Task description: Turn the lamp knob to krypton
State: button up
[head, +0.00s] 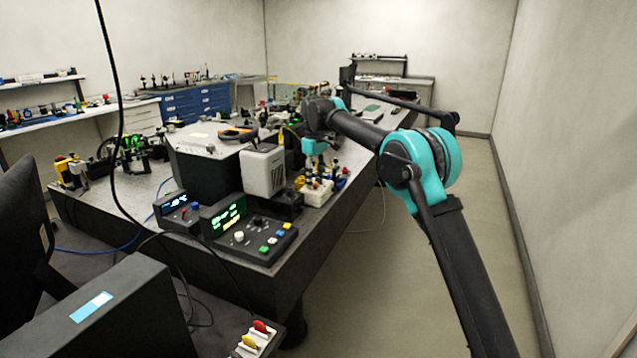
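I cannot single out the lamp knob for sure, and no krypton label is readable. A black control box (248,228) with a green display, a white round knob (239,236), a dark knob and coloured buttons stands at the near end of the dark bench. A small white box (316,192) with yellow, red and blue parts around it stands further back near the bench's right edge. My gripper (316,177) points down just above or at this white box. Its fingers are small and partly lost among the parts, so contact and opening cannot be told.
A white vented box (263,170) and a large black housing (205,165) stand left of my gripper. A smaller display unit (178,210) sits beside the control box. A black cable hangs at the left. The floor (400,270) right of the bench is clear.

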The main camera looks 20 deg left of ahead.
jog(key=shift+f, duration=0.1)
jog(key=shift+c, duration=0.6)
grip_shut()
jog(key=shift+m, duration=0.4)
jog(key=m, duration=1.4)
jog(key=shift+m, duration=2.5)
